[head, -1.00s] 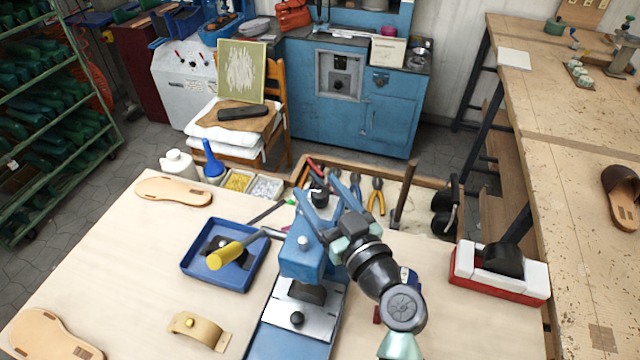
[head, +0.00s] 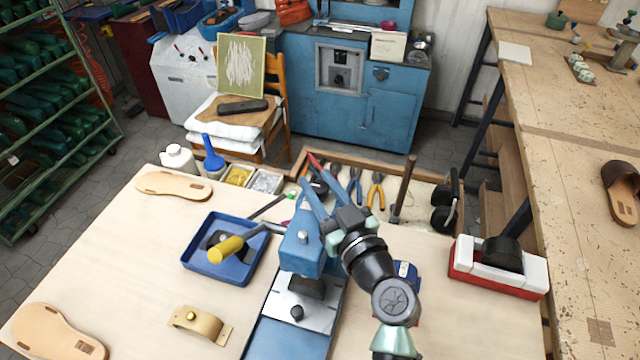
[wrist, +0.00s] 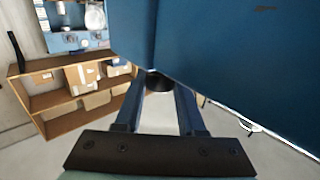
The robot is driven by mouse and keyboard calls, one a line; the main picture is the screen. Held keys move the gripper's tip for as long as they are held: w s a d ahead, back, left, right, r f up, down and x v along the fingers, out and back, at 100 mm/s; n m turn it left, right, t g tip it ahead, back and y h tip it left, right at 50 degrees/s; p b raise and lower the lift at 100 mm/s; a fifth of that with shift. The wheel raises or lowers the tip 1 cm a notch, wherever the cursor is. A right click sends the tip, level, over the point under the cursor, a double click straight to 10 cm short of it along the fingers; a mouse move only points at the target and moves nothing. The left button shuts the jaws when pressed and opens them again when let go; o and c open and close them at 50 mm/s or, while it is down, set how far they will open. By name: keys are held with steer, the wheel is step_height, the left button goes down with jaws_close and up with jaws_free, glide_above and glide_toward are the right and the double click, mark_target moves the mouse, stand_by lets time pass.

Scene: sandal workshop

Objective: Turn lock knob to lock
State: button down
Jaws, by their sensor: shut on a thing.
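The blue press (head: 300,250) stands on the table with a bare metal plate (head: 318,313) at its foot and a small black knob (head: 297,313) on that plate. My gripper (head: 308,188) is at the far side of the press head. In the wrist view its two blue fingers (wrist: 158,88) are shut on a dark round knob (wrist: 158,80), the lock knob, just under the edge of the large blue press body (wrist: 235,55). Its turned position cannot be read. The knob is hidden or unclear in the head view.
A tool tray (head: 433,172) with pliers lies behind. A red and white box (head: 465,283) stands right. Sandal soles (head: 172,185) lie left.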

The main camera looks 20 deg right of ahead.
steer(key=shift+m+h, duration=0.5)
steer(key=shift+h, duration=0.3)
steer(key=c, duration=0.5)
jaws_free()
steer(key=shift+s+f, duration=0.15)
steer(key=shift+s, duration=0.4)
steer(key=s+b, duration=0.5)
steer(key=s, duration=0.7)
steer(key=shift+d, duration=0.4)
